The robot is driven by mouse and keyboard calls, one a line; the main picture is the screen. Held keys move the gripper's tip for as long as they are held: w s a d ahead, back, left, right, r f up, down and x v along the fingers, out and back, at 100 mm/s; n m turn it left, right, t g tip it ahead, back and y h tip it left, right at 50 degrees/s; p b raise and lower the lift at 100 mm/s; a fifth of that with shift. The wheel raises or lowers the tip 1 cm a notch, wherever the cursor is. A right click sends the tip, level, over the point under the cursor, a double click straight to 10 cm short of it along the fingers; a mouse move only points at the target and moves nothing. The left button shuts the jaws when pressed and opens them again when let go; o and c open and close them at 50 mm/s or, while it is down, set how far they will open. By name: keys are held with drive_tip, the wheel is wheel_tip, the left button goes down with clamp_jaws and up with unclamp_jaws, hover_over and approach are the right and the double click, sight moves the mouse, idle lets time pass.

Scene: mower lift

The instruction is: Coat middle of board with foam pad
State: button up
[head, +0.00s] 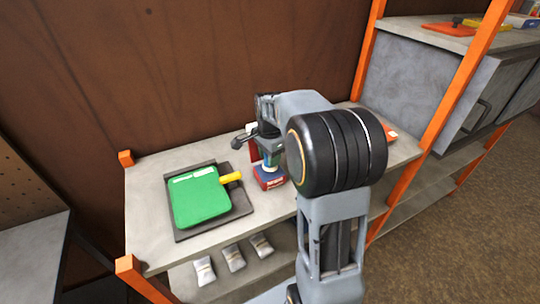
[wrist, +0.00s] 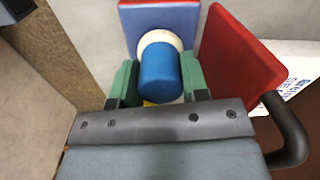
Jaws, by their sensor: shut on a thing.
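My gripper (wrist: 158,85) has green fingers closed on the blue cylindrical handle (wrist: 159,70) of a foam pad. The pad (wrist: 128,20) is a flat block with a blue face, a red edge and a white collar around the handle. In the head view the pad (head: 269,178) hangs below my gripper (head: 268,155), just right of the green board; I cannot tell whether it touches the bench. The green board (head: 200,203) has a white strip and a yellow piece (head: 230,177) at its right edge. It lies on a dark tray (head: 240,203).
A red slab (wrist: 240,55) stands tilted close right of the pad, with white printed paper (wrist: 290,75) beyond. Orange posts (head: 126,268) rise at the bench corners. Several small packets (head: 233,258) lie on the lower shelf. A brown wall stands behind.

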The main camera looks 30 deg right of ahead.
drive_tip(key=shift+f+b, duration=0.35)
drive_tip(key=shift+f, duration=0.2)
idle(1.8)
drive_tip(key=shift+r+p, duration=2.9)
drive_tip(key=shift+r, duration=0.7)
drive_tip(key=shift+f, duration=0.1)
